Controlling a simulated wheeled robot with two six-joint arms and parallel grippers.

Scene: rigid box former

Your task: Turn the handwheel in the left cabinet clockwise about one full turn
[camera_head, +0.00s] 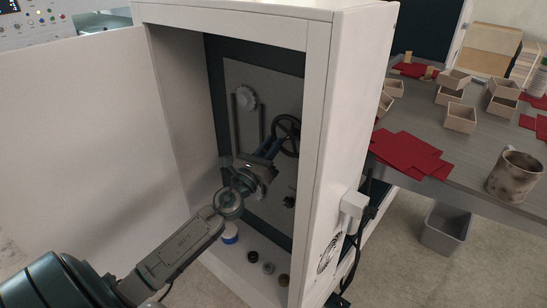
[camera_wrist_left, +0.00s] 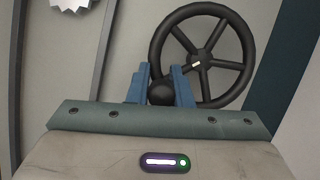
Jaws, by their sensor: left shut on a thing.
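The left cabinet (camera_head: 318,85) is white and stands with its door open to the left. Inside, a black spoked handwheel (camera_head: 290,133) is mounted on the grey back panel; it also shows in the left wrist view (camera_wrist_left: 203,60). My left gripper (camera_head: 271,148) reaches into the cabinet at the wheel's lower left. In the left wrist view, its blue fingers (camera_wrist_left: 160,80) are shut on the wheel's round black handle knob (camera_wrist_left: 161,93), at the lower left of the rim. A small white mark shows near the hub. My right gripper is not in view.
A white toothed gear (camera_head: 246,98) and vertical bars are on the panel left of the wheel. Several small knobs or caps (camera_head: 268,268) sit on the cabinet floor. The open door (camera_head: 85,130) flanks my arm. A table with wooden boxes and a mug (camera_head: 514,175) stands right.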

